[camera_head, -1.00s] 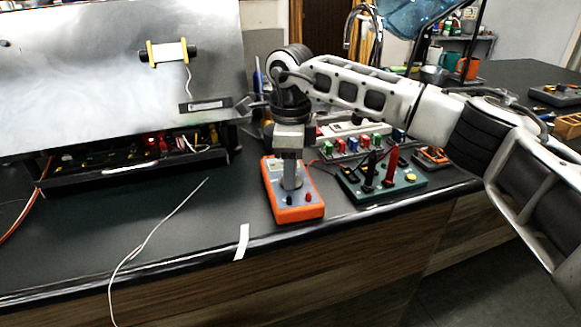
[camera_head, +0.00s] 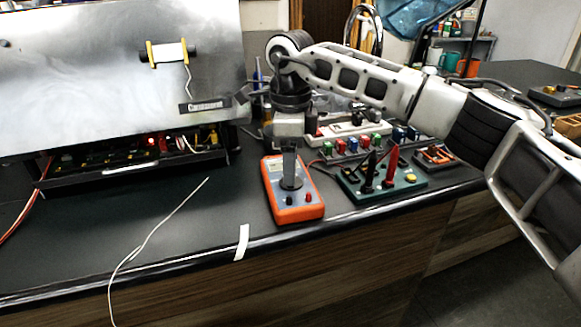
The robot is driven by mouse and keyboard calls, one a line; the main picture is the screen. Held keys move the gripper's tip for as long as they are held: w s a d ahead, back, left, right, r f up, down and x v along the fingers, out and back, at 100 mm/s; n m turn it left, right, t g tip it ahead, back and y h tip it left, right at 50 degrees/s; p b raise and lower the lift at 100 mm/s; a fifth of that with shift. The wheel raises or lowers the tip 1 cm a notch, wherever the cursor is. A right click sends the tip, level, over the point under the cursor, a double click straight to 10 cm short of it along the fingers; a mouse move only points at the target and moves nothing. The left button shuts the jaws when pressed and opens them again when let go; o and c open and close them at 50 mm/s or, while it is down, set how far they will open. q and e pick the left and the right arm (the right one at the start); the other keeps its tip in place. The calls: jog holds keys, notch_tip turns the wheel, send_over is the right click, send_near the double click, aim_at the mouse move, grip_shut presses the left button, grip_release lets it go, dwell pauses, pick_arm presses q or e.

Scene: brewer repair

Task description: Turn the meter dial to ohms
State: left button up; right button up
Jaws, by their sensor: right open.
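The orange meter (camera_head: 294,213) lies on the dark bench top near its front edge. Its round dark dial (camera_head: 291,184) shows in the middle of its face, with one dark and one red jack below it. My right gripper (camera_head: 290,168) points down just above the dial and is open. A dark upright finger covers part of the meter's face and screen; I cannot tell if it touches the dial. The dial's marks are too small to read. My left gripper is not in view.
A green tray (camera_head: 408,183) with red and black probes stands right of the meter. Behind it are several coloured terminals (camera_head: 350,146). The opened brewer (camera_head: 100,75) fills the left. A thin white wire (camera_head: 160,222) and a white strip (camera_head: 242,242) lie at the front edge.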

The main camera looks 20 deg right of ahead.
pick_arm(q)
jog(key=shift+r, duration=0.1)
pick_arm(e)
notch_tip(320, 180, up, 14)
jog(key=shift+f, duration=0.1)
jog(key=s+d+f+t+y+b, duration=0.2)
jog(key=s+d+y+b, duration=0.15)
jog(key=d+b, duration=0.25)
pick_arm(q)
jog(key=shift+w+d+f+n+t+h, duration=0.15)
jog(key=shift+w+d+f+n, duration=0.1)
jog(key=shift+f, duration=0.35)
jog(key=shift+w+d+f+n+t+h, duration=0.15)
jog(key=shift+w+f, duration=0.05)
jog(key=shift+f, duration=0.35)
pick_arm(e)
jog(key=shift+y, duration=0.35)
jog(key=x, duration=1.5)
jog(key=shift+w, duration=0.3)
